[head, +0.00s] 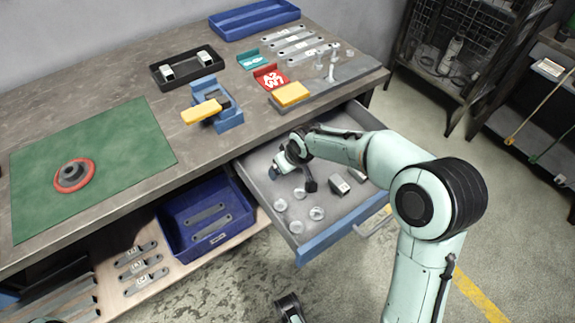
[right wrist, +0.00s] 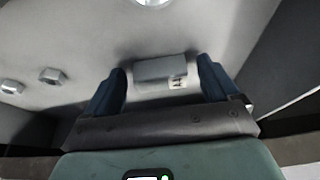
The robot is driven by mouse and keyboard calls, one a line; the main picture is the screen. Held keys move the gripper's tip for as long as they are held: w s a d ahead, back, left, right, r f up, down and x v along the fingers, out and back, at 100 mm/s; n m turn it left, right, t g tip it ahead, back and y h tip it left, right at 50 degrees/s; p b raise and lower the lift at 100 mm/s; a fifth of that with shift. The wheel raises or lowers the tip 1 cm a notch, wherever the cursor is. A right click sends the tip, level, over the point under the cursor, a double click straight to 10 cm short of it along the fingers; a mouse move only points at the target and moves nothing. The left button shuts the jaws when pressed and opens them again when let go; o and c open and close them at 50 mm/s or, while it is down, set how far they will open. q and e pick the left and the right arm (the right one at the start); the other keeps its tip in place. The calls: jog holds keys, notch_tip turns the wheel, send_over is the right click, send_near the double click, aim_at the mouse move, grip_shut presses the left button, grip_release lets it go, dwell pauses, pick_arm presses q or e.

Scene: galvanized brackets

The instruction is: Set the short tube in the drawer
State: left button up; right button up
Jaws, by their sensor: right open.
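The drawer (head: 345,228) is pulled out under the bench. My right gripper (head: 293,180) is low inside it, fingers apart. In the right wrist view, a short grey box-shaped piece with a small letter label, seemingly the short tube (right wrist: 161,69), lies on a grey surface in the gap of the open gripper (right wrist: 160,88). I see no clear contact with either finger. In the head view a grey piece (head: 340,184) lies on the drawer floor right of the gripper; I cannot tell if it is the same one. What seems my left gripper (head: 290,308) shows at the bottom edge, its jaws unclear.
Several round nut-like pieces (head: 317,213) lie near the drawer front. A blue bin (head: 180,240) stands on the shelf left of the drawer. The bench above holds a yellow-handled blue clamp (head: 228,118), a yellow block (head: 291,94) and a green mat (head: 110,145).

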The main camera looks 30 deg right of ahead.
jog(key=shift+r, duration=0.4)
pick_arm(q)
jog(key=s+d+r+g+p, duration=0.1)
jog(key=s+d+r+p, duration=0.1)
jog(key=s+r+p, duration=0.1)
jog(key=shift+s+r+g+h, duration=0.3)
jog(key=shift+s+r, duration=0.05)
jog(key=shift+s, duration=0.35)
pick_arm(e)
jog(key=v, duration=1.1)
jog(key=shift+s+r, duration=0.15)
jog(key=shift+r, duration=0.1)
